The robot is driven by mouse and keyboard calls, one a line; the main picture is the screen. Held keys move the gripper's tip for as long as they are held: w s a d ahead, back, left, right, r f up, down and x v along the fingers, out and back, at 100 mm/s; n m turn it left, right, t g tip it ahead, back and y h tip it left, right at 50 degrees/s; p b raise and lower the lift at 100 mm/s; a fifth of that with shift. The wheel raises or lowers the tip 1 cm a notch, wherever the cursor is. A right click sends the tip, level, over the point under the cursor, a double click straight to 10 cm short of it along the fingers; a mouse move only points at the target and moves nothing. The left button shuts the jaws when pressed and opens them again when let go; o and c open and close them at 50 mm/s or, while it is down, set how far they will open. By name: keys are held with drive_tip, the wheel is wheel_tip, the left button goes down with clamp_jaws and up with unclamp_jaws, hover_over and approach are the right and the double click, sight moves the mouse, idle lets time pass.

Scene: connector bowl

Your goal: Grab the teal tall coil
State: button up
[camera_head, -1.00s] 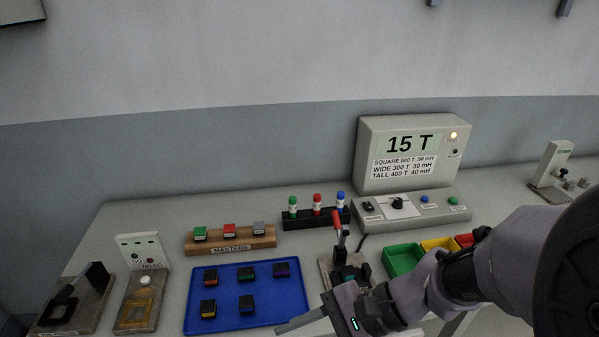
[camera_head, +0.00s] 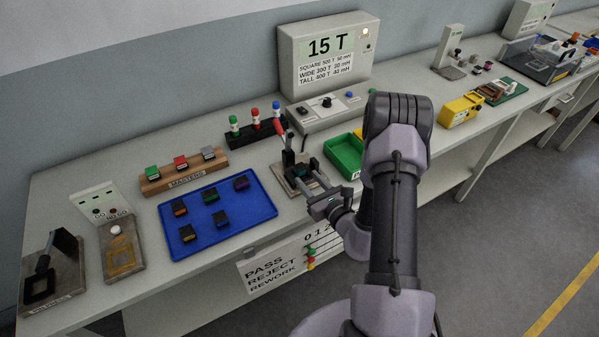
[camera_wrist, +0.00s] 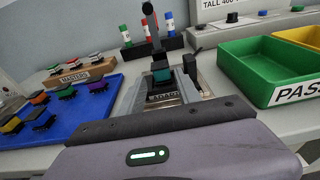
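A small dark block with a teal band, the teal coil (camera_wrist: 161,76), sits upright in the adapter fixture (camera_wrist: 162,97) in the wrist view. In the head view the fixture (camera_head: 291,178) stands right of the blue tray, and the coil is mostly hidden among dark parts. My gripper (camera_wrist: 165,84) reaches toward the fixture from the front, its two fingers apart on either side of the coil. It appears open, with a gap between fingers and coil. In the head view my gripper (camera_head: 309,186) is low, at the fixture's front edge.
A blue tray (camera_head: 262,208) with several coils lies left of the fixture. A red-handled lever (camera_head: 281,137) rises behind it. A green bin (camera_head: 342,158) is close on the right. The masters block (camera_head: 185,178) and tester (camera_head: 330,58) stand behind.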

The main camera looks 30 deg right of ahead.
sight(303, 170)
drive_tip(key=w+b, duration=0.1)
drive_tip(key=w, duration=0.5)
drive_tip(key=shift+w, duration=0.1)
clamp_jaws()
